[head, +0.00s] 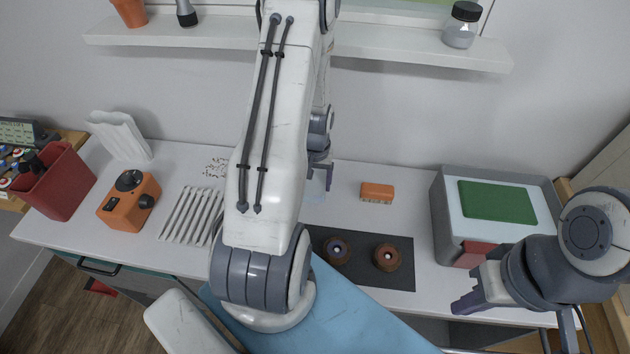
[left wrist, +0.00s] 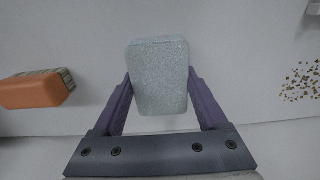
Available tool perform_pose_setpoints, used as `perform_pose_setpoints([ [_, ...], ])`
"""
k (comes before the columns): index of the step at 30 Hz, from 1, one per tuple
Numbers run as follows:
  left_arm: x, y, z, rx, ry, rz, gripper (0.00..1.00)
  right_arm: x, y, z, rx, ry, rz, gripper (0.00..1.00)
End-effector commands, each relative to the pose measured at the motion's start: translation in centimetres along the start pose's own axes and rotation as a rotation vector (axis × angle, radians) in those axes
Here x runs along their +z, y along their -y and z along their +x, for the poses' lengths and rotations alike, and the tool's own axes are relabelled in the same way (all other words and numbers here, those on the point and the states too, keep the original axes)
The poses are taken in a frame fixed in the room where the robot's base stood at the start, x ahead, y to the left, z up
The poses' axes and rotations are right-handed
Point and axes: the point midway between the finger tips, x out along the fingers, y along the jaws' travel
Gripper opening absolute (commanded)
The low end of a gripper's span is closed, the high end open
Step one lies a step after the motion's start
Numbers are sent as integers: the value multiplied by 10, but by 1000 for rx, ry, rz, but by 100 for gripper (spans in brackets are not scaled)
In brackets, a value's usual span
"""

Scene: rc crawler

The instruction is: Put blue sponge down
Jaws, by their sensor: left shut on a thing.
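My left gripper (head: 321,182) is over the back of the white table, partly hidden behind my own arm. It is shut on the pale blue sponge (head: 315,188). In the left wrist view the sponge (left wrist: 160,75) sits between the two purple fingers (left wrist: 160,100), with its speckled face toward the camera. I cannot tell whether the sponge touches the table. My right gripper (head: 470,302) is at the lower right, in front of the grey box. Its fingers overlap, so its opening cannot be made out.
An orange brush (head: 377,192) lies just right of the sponge. Crumbs (head: 215,167) are scattered to the left, near a white slatted rack (head: 188,215). A dark mat (head: 400,278) holds two brown round parts. A grey box (head: 447,220) with a green pad stands right.

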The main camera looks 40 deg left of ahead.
Motion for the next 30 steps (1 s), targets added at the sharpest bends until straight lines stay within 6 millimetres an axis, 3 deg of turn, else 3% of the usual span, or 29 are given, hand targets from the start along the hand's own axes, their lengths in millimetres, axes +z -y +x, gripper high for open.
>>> perform_pose_setpoints([
  [1,0,0,1,0,0,0,87,0,0,1,0,0,0,0],
  [2,0,0,1,0,0,0,98,0,0,0,0,0,0,0],
  [3,0,0,1,0,0,0,100,0,0,0,0,0,0,0],
  [14,-1,0,-9,0,-4,0,100,0,0,0,0,0,0,0],
  [30,-2,0,-108,0,-6,0,100,1,-1,14,0,0,-1,0],
])
